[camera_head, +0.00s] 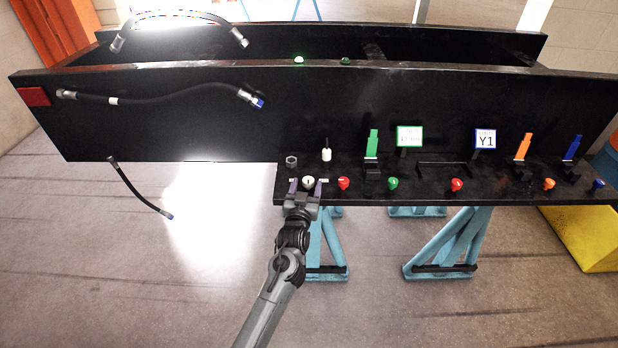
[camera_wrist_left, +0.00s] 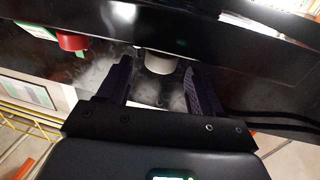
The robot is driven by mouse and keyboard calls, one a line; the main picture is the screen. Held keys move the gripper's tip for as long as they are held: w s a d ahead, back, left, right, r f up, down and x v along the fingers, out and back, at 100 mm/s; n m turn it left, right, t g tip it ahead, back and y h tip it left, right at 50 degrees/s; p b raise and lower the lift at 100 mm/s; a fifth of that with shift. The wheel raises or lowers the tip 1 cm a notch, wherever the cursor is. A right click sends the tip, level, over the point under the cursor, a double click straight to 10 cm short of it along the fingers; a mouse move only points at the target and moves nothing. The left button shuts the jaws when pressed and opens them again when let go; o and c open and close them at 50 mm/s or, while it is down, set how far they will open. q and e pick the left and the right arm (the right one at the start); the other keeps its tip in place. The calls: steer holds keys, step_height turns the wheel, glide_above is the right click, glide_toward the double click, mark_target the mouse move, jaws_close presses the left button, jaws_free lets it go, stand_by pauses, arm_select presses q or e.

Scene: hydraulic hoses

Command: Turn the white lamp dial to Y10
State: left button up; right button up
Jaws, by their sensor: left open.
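The white dial (camera_head: 308,181) sits on the front of the black shelf, with small white labels beside it. My left gripper (camera_head: 306,188) is at the dial from the front, its two dark fingers open on either side of it. In the left wrist view, the white dial (camera_wrist_left: 159,63) shows between the open fingertips of my left gripper (camera_wrist_left: 158,70), with visible gaps at the sides. The direction the dial points and its label text are too small to read. My right gripper is not in view.
A red knob (camera_head: 343,183) is close on the right, also seen in the wrist view (camera_wrist_left: 72,41). A white cylinder (camera_head: 326,155) and hex nut (camera_head: 291,161) stand behind. A green-framed sign (camera_head: 409,137) and blue-framed Y1 sign (camera_head: 485,140) stand further right. Black hoses (camera_head: 165,99) hang left.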

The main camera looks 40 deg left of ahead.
arm_select(q)
steer(key=shift+x, duration=2.55)
steer(key=c, duration=1)
